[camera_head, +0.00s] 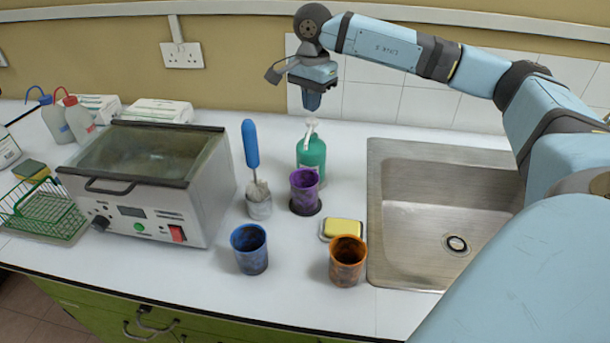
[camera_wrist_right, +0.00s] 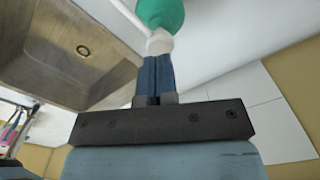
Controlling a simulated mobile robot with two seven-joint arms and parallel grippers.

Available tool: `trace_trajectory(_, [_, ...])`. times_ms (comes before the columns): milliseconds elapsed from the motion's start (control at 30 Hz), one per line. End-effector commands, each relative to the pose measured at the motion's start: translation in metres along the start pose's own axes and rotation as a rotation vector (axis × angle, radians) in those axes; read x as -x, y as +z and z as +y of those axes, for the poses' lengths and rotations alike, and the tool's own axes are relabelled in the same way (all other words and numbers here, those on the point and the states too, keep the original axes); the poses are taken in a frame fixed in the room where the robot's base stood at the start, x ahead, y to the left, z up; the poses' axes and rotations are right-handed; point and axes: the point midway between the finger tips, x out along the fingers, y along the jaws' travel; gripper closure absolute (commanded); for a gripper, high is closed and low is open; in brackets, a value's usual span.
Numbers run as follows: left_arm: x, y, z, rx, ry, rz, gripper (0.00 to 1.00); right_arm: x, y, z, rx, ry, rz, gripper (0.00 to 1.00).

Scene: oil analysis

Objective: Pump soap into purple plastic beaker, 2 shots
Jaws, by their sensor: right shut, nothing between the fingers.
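The green soap bottle (camera_head: 311,156) with its white pump head (camera_head: 311,130) stands at the back of the counter, left of the sink. The purple plastic beaker (camera_head: 304,192) stands upright just in front of it. My right gripper (camera_head: 312,101) is shut and empty, pointing down above the pump head. In the right wrist view the shut blue fingertips (camera_wrist_right: 155,70) appear close to the white pump head (camera_wrist_right: 160,42), with the green bottle (camera_wrist_right: 162,12) beyond. I cannot tell whether they touch. My left gripper is out of view.
The sink (camera_head: 445,212) lies to the right. A blue beaker (camera_head: 249,249), an orange beaker (camera_head: 346,261) and a yellow sponge (camera_head: 343,228) stand in front. A blue-handled brush (camera_head: 251,146) in a holder and a water bath (camera_head: 150,180) are to the left.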

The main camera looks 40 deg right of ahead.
Motion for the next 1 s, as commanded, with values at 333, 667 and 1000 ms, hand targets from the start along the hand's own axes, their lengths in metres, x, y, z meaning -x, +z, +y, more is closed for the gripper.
trace_trajectory(333, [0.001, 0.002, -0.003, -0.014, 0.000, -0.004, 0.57, 0.000, 0.000, 0.000, 0.000, 0.000, 0.000, 1.00])
trace_trajectory(667, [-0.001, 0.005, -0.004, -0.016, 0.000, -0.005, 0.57, -0.006, 0.000, 0.000, 0.000, 0.000, 0.000, 1.00])
trace_trajectory(1000, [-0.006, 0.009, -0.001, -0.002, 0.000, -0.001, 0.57, -0.018, 0.000, 0.000, 0.000, 0.000, 0.000, 1.00])
